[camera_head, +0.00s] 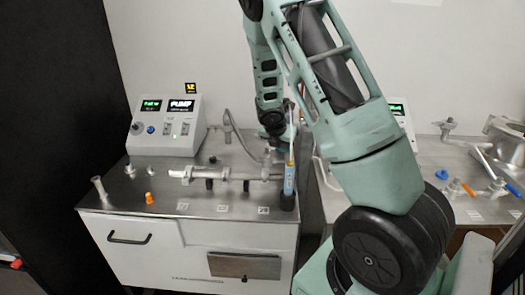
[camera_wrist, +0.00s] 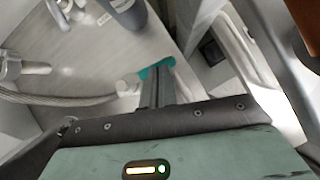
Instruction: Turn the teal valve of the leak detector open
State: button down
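The teal valve handle (camera_wrist: 157,68) shows in the wrist view, just past the tips of my gripper. My gripper (camera_wrist: 158,84) has dark, slim fingers close together, with their tips at the handle. Whether they clamp it or only touch it cannot be told. In the head view my arm comes down over the right side of the steel-topped bench (camera_head: 180,207). There my own arm and the parts around it hide the fingers and the teal handle. A grey control box (camera_head: 168,124) with lit displays stands at the back left of this bench.
A blue-labelled tool (camera_head: 289,180) stands upright near the bench's front right. A horizontal metal pipe assembly (camera_head: 222,174) lies left of it. An orange piece (camera_head: 150,198) is at the front left. A braided hose (camera_wrist: 75,99) runs left of my fingers in the wrist view.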

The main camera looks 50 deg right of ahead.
jog(key=shift+d, duration=0.5)
dwell(0.4)
jog(key=shift+w+r, duration=0.1)
jog(key=shift+w, duration=0.1)
